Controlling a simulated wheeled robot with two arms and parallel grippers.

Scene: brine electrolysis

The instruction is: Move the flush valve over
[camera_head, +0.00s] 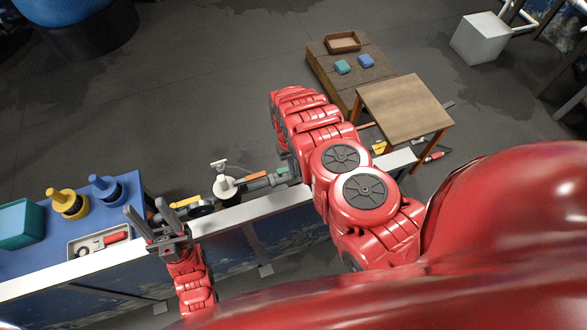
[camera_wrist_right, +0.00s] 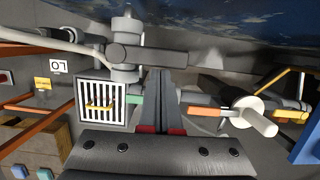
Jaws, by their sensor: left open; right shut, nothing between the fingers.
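A pipe run with valves lies along the white-edged bench, and I cannot tell for sure which one is the flush valve. In the head view it has a round white body (camera_head: 225,188), an orange handle (camera_head: 257,180) and a yellow handle (camera_head: 187,201). The right wrist view shows the orange handle (camera_wrist_right: 204,110), the white body (camera_wrist_right: 254,118) and a grey lever (camera_wrist_right: 150,53) on a grey upright fitting (camera_wrist_right: 125,72). My right gripper (camera_wrist_right: 160,74) is shut and empty, its tips close to the grey lever; contact is unclear. My left gripper (camera_head: 145,207) is open and empty near the bench edge.
On the blue bench top are a teal bin (camera_head: 20,224), a yellow knob-like part (camera_head: 66,203), a blue one (camera_head: 105,188) and a tray (camera_head: 86,248) with a red-handled tool (camera_head: 115,238).

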